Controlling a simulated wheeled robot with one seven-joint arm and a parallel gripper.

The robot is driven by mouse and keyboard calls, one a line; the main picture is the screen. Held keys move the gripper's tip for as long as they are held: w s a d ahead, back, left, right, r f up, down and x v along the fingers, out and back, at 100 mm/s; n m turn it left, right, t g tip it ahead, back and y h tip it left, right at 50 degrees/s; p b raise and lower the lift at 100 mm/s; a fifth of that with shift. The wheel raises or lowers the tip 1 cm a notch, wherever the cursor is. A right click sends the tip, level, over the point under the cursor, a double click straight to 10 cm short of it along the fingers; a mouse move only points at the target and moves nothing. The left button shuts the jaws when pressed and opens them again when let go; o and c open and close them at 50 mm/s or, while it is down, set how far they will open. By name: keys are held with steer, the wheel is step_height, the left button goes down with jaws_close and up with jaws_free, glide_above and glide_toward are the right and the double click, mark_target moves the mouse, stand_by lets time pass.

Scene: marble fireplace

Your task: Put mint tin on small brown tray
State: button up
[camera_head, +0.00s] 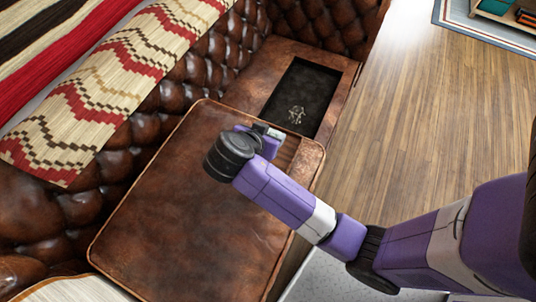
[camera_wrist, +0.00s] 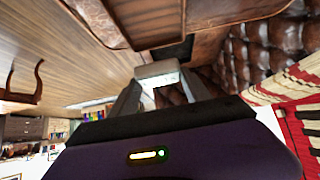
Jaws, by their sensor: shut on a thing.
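My gripper (camera_head: 268,131) is above the far end of the brown leather surface, close to a dark rectangular inset. In the wrist view my gripper (camera_wrist: 160,85) has its grey fingers closed on a small pale object with a greenish-white face, which I take to be the mint tin (camera_wrist: 167,78). The tin is barely visible in the head view, hidden by the wrist and fingers. I cannot clearly identify the small brown tray; a small brown slatted patch (camera_head: 286,156) shows partly behind my gripper. It may be the tray.
The dark inset (camera_head: 305,97) with a pale emblem lies in a brown panel beyond my gripper. A tufted leather sofa back (camera_head: 150,118) with a patterned throw (camera_head: 100,85) runs along the left. The near leather surface (camera_head: 190,225) is bare. Wooden floor (camera_head: 430,120) is open to the right.

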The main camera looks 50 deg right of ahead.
step_height(320, 180, down, 14)
steer(key=shift+f+b, duration=0.25)
steer(key=shift+b, duration=0.5)
steer(key=shift+f, duration=0.15)
steer(key=o, duration=1.5)
steer(key=shift+a+r, duration=0.1)
steer(key=shift+r, duration=0.15)
steer(key=v, duration=1.1)
steer(key=shift+a+r, duration=0.25)
steer(key=shift+a, duration=0.05)
